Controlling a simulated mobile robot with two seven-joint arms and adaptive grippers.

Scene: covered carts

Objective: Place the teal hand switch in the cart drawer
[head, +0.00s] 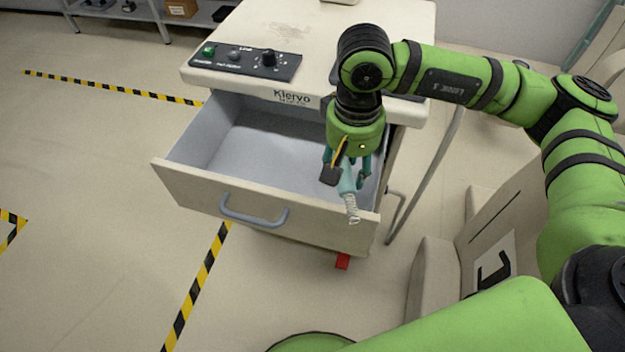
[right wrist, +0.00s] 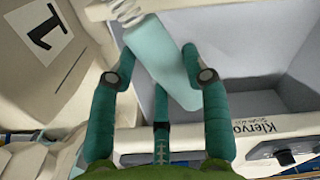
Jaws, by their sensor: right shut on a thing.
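The teal hand switch (head: 347,181) hangs in my right gripper (head: 347,172), with its pale coiled cord end pointing down and toward the front. In the right wrist view the hand switch (right wrist: 162,62) lies between the fingers of my right gripper (right wrist: 160,70), which is shut on it. The cart drawer (head: 265,150) is pulled open and its grey inside looks empty. The gripper and switch are over the right front part of the drawer, with the cord end overlapping the front panel in the head view. My left gripper is out of view.
The cart (head: 300,30) has a control panel (head: 245,60) with a knob on its top edge. A grey handle (head: 253,212) is on the drawer front. A beige box-like cover (head: 500,230) stands to the right. Floor at the left is clear, with striped tape.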

